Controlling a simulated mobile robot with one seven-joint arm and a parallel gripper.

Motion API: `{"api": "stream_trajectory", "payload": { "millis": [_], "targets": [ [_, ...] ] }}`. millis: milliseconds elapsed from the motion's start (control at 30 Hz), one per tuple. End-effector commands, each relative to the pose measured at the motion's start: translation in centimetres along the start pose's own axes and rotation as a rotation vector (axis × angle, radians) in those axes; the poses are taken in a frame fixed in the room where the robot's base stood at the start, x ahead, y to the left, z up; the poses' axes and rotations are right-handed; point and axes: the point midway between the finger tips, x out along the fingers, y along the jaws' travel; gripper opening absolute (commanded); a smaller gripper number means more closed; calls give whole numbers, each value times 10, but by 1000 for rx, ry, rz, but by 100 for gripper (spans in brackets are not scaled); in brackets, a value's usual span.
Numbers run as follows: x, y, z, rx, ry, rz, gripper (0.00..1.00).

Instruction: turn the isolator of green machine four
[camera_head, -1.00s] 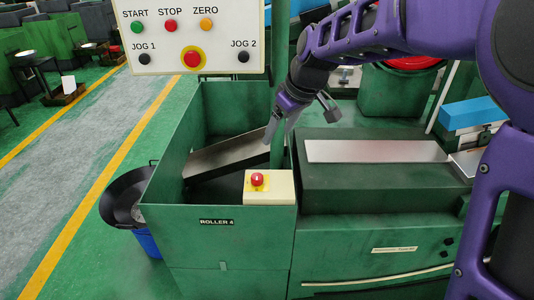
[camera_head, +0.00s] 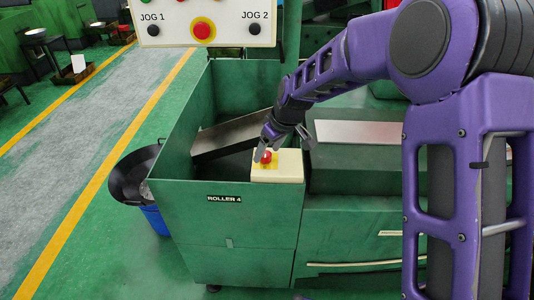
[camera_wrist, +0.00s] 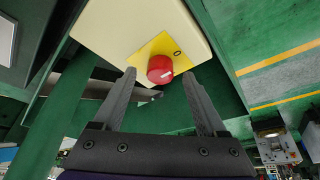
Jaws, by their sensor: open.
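The isolator is a red round knob (camera_head: 266,157) on a yellow plate, set on a cream box (camera_head: 289,167) at the top front corner of the green machine marked ROLLER 4 (camera_head: 224,199). My gripper (camera_head: 262,152) is right at the knob in the head view and partly covers it. In the wrist view the red knob (camera_wrist: 160,69) lies ahead, between the lines of the two open fingers (camera_wrist: 160,80). The fingers are apart and hold nothing. I cannot tell whether either fingertip touches the knob.
A cream control panel (camera_head: 203,25) with jog buttons and a red stop button hangs above. The machine's open green bin (camera_head: 228,95) has a sloping metal plate (camera_head: 230,135) inside. A black pan (camera_head: 133,174) on a blue bucket (camera_head: 155,219) stands left. The grey aisle beyond is free.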

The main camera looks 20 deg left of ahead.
Motion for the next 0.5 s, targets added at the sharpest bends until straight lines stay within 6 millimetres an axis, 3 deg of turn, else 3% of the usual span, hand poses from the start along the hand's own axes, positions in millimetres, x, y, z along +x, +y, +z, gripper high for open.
{"api": "stream_trajectory", "payload": {
  "millis": [133, 433, 500],
  "targets": [
    [12, 0, 0, 0, 0, 0, 74],
    [14, 0, 0, 0, 0, 0, 74],
    [14, 0, 0, 0, 0, 0, 65]
  ]
}}
